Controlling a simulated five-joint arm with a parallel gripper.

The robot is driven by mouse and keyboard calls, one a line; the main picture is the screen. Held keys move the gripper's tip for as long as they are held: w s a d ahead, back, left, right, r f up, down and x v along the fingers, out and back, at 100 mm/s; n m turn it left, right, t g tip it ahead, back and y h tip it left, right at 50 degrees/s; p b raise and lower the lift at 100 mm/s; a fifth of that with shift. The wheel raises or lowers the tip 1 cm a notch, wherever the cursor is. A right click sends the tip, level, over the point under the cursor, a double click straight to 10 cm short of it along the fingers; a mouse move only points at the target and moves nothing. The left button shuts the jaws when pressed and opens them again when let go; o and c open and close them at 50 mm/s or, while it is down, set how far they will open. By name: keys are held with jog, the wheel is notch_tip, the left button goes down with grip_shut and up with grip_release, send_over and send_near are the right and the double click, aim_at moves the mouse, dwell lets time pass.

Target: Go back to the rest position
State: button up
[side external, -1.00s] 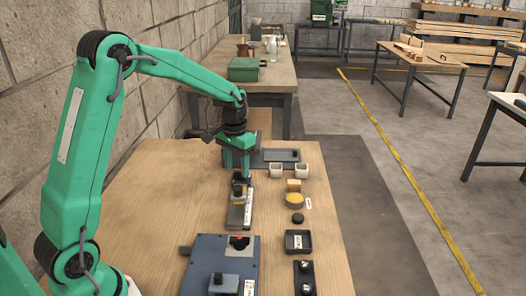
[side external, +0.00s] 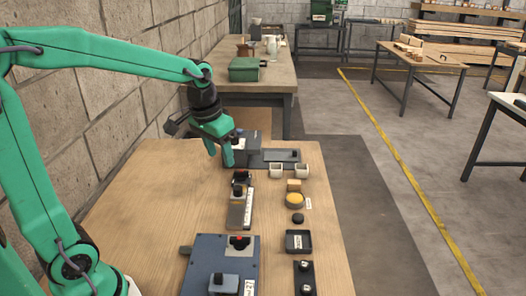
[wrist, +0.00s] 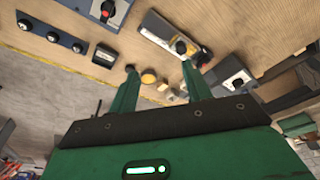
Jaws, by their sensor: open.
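My gripper (side external: 219,157) is green and open, with nothing between its fingers. In the side external view it hangs in the air above the far part of the wooden table (side external: 140,225), to the left of a dark grey device. In the wrist view my gripper (wrist: 162,82) shows two spread green fingers. A grey and white block with a black knob (side external: 239,205) stands on the table below and nearer the camera, apart from the fingers.
A blue-grey box with a red knob (side external: 212,260) sits at the table's front. White cups (side external: 275,171), a yellow round piece (side external: 294,200) and a black tray (side external: 299,243) line the right side. A block wall (side external: 120,100) borders the left. The table's left part is bare.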

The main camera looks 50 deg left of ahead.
jog(key=s+d+r+t, duration=0.1)
jog(key=s+d, duration=0.1)
jog(key=s, duration=0.5)
jog(key=s+d+r+t, duration=0.1)
jog(key=s+d+t, duration=0.1)
jog(key=s, duration=0.5)
jog(key=shift+d+r+m, duration=0.2)
jog(key=shift+d+m, duration=0.1)
jog(key=shift+m, duration=0.1)
dwell(0.4)
